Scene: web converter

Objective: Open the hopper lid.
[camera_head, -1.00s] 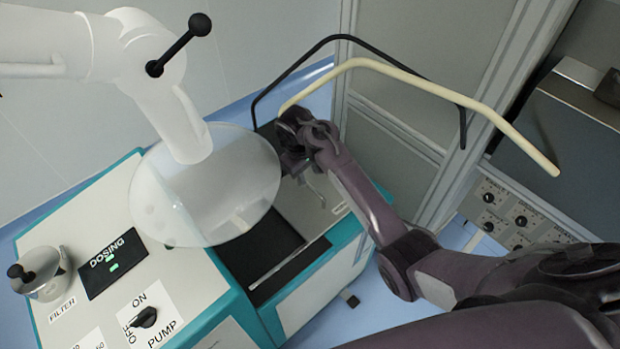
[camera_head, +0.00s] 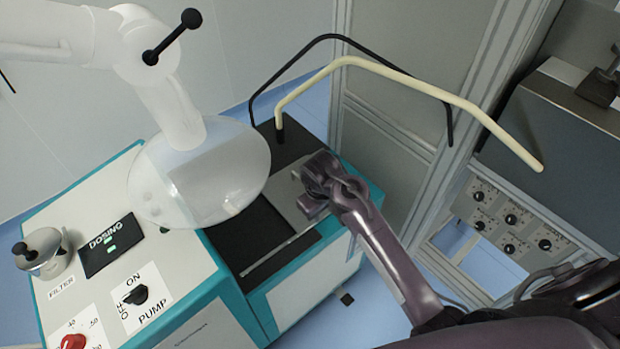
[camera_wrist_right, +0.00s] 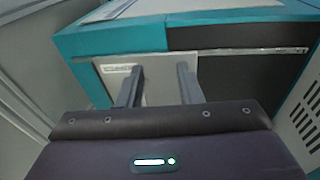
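The machine top (camera_head: 262,235) is dark, with a light grey plate (camera_head: 283,188) that I take for the hopper lid, lying flat. In the right wrist view the grey plate (camera_wrist_right: 157,72) has a small label and sits beside a dark panel (camera_wrist_right: 240,78). My right gripper (camera_head: 311,207) is over the plate in the head view and hides part of it. In the wrist view its two fingers (camera_wrist_right: 158,85) are apart with nothing held between them. I cannot tell whether they touch the plate. My left gripper is not in view.
A translucent dome (camera_head: 200,175) on a white arm hangs over the machine's left part. A cream bent bar (camera_head: 410,82) and a black one (camera_head: 345,45) rise behind my right arm. A control panel (camera_head: 505,222) with knobs stands at the right.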

